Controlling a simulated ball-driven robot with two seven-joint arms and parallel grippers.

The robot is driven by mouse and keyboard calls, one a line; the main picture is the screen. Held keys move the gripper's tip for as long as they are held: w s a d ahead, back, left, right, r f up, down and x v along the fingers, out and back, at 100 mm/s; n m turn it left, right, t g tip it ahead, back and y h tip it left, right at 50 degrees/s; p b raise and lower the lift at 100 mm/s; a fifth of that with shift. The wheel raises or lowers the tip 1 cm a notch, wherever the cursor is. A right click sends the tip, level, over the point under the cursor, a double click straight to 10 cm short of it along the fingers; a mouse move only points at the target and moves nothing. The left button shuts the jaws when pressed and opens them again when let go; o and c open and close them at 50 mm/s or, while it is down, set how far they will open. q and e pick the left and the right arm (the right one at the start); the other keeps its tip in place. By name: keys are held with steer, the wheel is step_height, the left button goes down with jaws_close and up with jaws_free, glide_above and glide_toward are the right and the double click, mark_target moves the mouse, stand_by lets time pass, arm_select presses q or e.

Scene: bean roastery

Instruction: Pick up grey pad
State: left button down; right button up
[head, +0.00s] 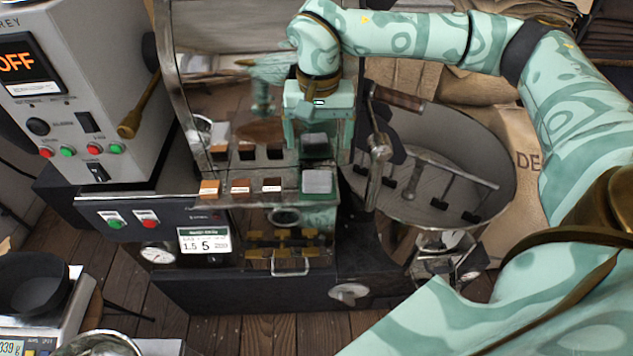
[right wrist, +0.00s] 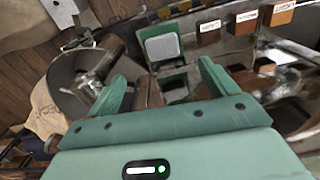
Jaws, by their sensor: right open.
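The grey pad (head: 317,182) is a flat light-grey square on a green block, at the right end of a row on the roaster's front ledge. It also shows in the right wrist view (right wrist: 162,48), beyond and between the fingers. My right gripper (head: 318,142) is open and empty, its two green fingers pointing down just behind and above the pad, apart from it. In the right wrist view the open fingers (right wrist: 163,82) stand to either side of the pad's mirrored image. My left gripper is not in view.
An orange block (head: 209,188) and two other labelled blocks stand left of the pad. A shiny panel (head: 225,120) behind reflects them. A round cooling tray (head: 440,160) with stirring arms is to the right. A control box (head: 75,90) reading OFF stands left.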

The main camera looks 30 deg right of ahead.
steer(key=b, duration=0.2)
glide_above(317, 181)
step_height(317, 181, down, 8)
steer(key=shift+d, duration=0.1)
step_height(317, 181, down, 5)
steer(key=shift+w+f+b, duration=0.1)
steer(key=shift+f+b, duration=0.1)
steer(key=shift+b, duration=0.6)
steer(key=shift+r, duration=0.1)
steer(key=shift+c, duration=0.9)
steer(key=c, duration=0.9)
